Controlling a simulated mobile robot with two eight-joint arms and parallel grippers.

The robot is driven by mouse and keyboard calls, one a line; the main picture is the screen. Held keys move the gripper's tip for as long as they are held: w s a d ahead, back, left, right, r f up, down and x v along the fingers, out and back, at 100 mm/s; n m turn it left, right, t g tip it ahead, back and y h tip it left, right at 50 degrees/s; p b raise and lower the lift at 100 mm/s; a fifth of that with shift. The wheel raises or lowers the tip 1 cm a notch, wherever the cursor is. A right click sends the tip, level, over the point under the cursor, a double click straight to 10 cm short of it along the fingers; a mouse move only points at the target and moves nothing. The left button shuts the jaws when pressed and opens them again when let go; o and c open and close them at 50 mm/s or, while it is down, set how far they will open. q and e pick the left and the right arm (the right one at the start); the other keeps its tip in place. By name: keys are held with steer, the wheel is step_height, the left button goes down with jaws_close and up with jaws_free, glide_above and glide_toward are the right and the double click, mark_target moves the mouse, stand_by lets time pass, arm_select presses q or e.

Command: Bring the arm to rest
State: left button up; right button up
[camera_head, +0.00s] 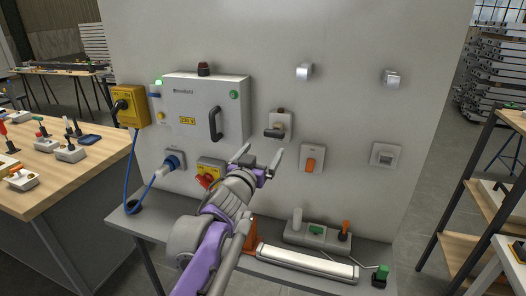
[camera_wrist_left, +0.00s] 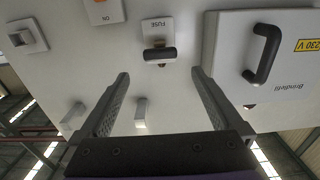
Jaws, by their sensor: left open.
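My left gripper (camera_head: 258,160) is open and empty in the head view, held in front of the grey panel (camera_head: 340,100). Its fingers point up and toward the panel, below and beside the fuse holder (camera_head: 279,126) with its dark handle. In the left wrist view the two fingers (camera_wrist_left: 160,105) are spread apart with nothing between them. That view shows the panel upside down, with the fuse holder (camera_wrist_left: 158,53) ahead, beyond the fingertips and apart from them. My right gripper does not show in either view.
A grey box (camera_head: 206,108) with a black handle sits left of the fuse holder. A red rotary switch (camera_head: 208,178) is partly beside my arm. An orange switch (camera_head: 312,158) is to the right. A shelf below holds a white lamp (camera_head: 306,263). A wooden table (camera_head: 75,170) stands left.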

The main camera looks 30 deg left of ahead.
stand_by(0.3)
arm_select(q)
steer(key=s+d+f+m+g+h, duration=0.1)
steer(key=s+d+f+g, duration=0.5)
steer(key=s+f, duration=0.7)
steer(key=s+d+f+m+g+h+p, duration=0.1)
steer(key=s+d+f+g+h, duration=0.2)
steer(key=s+d+f+g, duration=0.3)
steer(key=s+d+f, duration=0.2)
steer(key=s+f, duration=0.1)
steer(key=f, duration=0.2)
steer(key=s+d+f, duration=0.3)
steer(key=s+f, duration=0.1)
steer(key=f, duration=0.2)
steer(key=shift+m+p, duration=0.3)
steer(key=shift+m, duration=0.1)
